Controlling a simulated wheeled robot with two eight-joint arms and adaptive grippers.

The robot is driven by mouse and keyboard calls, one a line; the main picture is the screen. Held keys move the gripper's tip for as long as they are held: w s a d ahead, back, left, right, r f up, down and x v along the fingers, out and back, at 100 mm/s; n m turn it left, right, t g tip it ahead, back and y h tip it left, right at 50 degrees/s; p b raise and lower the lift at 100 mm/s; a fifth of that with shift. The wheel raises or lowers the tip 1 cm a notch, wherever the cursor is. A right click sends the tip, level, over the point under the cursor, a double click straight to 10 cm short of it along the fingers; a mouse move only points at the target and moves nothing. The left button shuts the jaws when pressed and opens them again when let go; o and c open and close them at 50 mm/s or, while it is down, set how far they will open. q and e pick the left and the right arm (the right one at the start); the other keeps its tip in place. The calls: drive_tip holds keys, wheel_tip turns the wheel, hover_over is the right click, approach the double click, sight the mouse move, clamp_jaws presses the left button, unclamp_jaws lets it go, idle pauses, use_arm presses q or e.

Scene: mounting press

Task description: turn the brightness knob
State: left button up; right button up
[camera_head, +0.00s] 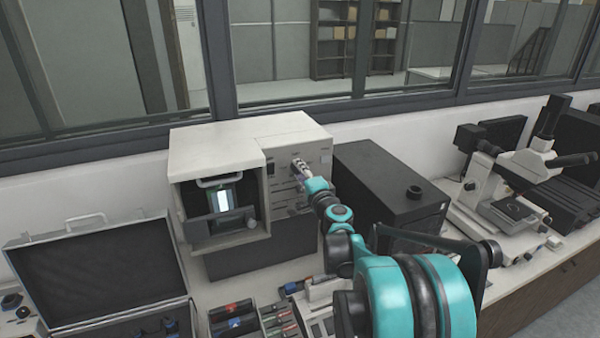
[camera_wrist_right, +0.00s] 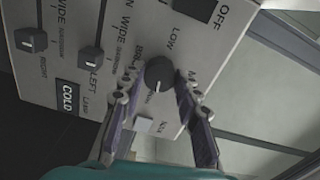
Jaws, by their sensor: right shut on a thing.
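The brightness knob (camera_wrist_right: 158,73) is a round dark knob with a pale pointer line on a light grey control panel (camera_wrist_right: 165,22). The lettering beside it is partly hidden. My right gripper (camera_wrist_right: 157,84) has one finger on each side of the knob and is shut on it. In the head view the right gripper (camera_head: 299,168) reaches the upper part of the front panel of the white instrument (camera_head: 222,142); the knob itself is hidden there. My left gripper is in neither view.
A black box (camera_head: 385,185) stands close on the right, then a microscope (camera_head: 510,175). An open case (camera_head: 95,265) and small trays (camera_head: 235,318) lie in front and left.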

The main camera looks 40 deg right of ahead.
drive_tip(key=o, duration=1.2)
drive_tip(key=shift+c, duration=0.2)
drive_tip(key=shift+s, duration=0.15)
drive_tip(key=v, duration=1.2)
